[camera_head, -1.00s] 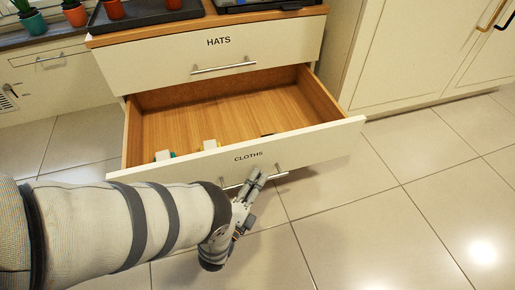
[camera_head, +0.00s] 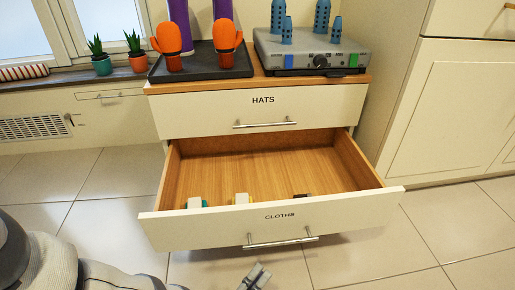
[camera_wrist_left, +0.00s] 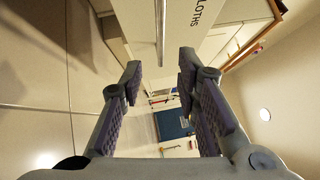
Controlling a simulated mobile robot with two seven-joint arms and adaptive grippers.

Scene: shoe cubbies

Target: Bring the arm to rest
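My left gripper (camera_head: 255,277) shows at the bottom edge of the head view, below and in front of the open CLOTHS drawer (camera_head: 190,232). It is apart from the drawer's metal handle (camera_head: 280,241). In the left wrist view my left gripper (camera_wrist_left: 160,72) has its two fingers spread with nothing between them, and the handle (camera_wrist_left: 160,30) lies beyond the tips. My left arm (camera_head: 75,275) comes in low at the left, mostly cut off by the frame. My right gripper is not in view.
The HATS drawer (camera_head: 300,108) above is shut. A dark tray (camera_head: 200,68) with orange items and a grey device (camera_head: 312,54) stand on top. Tiled floor (camera_head: 370,250) is free at right.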

